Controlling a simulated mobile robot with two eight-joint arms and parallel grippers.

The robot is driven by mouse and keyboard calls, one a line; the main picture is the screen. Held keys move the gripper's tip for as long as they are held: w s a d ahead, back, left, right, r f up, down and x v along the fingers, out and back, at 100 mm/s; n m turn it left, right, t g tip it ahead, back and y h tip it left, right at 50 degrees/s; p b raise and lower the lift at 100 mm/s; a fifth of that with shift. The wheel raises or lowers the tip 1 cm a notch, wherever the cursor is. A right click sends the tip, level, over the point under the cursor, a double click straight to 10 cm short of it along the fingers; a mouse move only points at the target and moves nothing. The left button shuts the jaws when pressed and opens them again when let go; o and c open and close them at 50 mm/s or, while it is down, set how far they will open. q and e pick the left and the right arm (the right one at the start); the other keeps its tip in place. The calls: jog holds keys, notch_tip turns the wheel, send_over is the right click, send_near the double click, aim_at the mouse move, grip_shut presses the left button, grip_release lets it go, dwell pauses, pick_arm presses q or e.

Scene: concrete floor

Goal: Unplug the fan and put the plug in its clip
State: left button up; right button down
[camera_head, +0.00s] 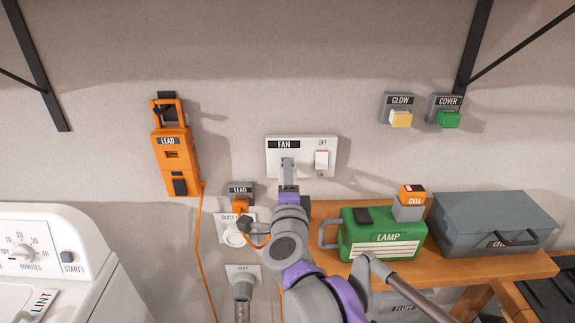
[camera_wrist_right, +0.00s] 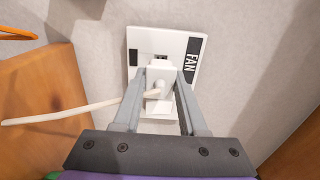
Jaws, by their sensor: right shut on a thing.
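The white fan wall plate (camera_head: 318,172), labelled FAN, has a switch (camera_head: 321,160) marked OFF and ON on its right side. My right gripper (camera_head: 288,170) is at the plate's left part, under the label. In the right wrist view my right gripper (camera_wrist_right: 160,72) is shut on a white plug (camera_wrist_right: 159,92), whose pale cord (camera_wrist_right: 75,114) runs off to the left. The plug is in front of the fan plate (camera_wrist_right: 189,80); I cannot tell whether it is fully seated. I see no clip labelled for the fan. My left gripper is not in view.
An orange LEAD unit (camera_head: 172,158) hangs at the left, its cord running down. A LEAD holder (camera_head: 240,188) with an orange plug is below left of the plate.

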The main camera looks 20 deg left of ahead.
jog(key=shift+x, duration=1.25)
dwell(0.3)
jog(key=c, duration=0.8)
grip_release()
jog(key=o, duration=0.4)
jog(key=shift+w, duration=0.15)
jog(key=shift+s, duration=0.2)
jog(key=shift+p+v, duration=0.9)
jog(key=shift+v, duration=3.55)
